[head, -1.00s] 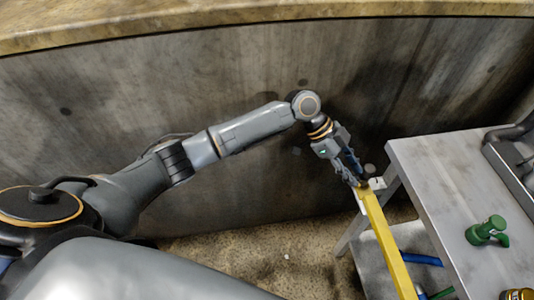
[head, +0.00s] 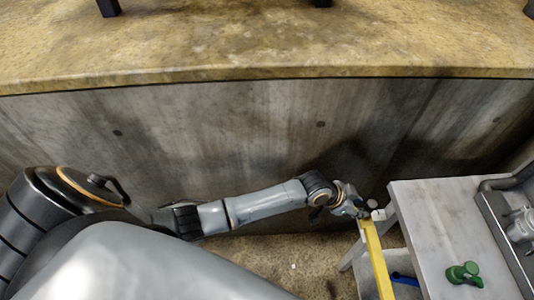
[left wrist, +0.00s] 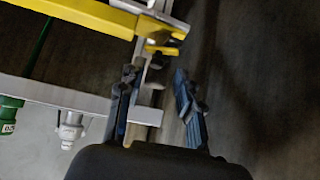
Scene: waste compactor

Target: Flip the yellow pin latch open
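A yellow bar (head: 376,262) runs along the left side of the grey metal table in the head view. It also shows at the top left of the left wrist view (left wrist: 80,14). At its end in the left wrist view is a metal bracket with a small yellow piece (left wrist: 163,49), which looks like the latch. My left gripper (head: 357,208) is at the far end of the bar. In the left wrist view its fingers (left wrist: 156,84) are spread, with the bracket just beyond the tips. I cannot tell whether they touch it. My right gripper is not in view.
The grey metal table (head: 425,215) holds a green valve (head: 464,273), with a dark-edged metal unit (head: 505,225) at its right. A stained wall (head: 200,130) rises behind my arm. Bare floor (head: 290,265) lies left of the table.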

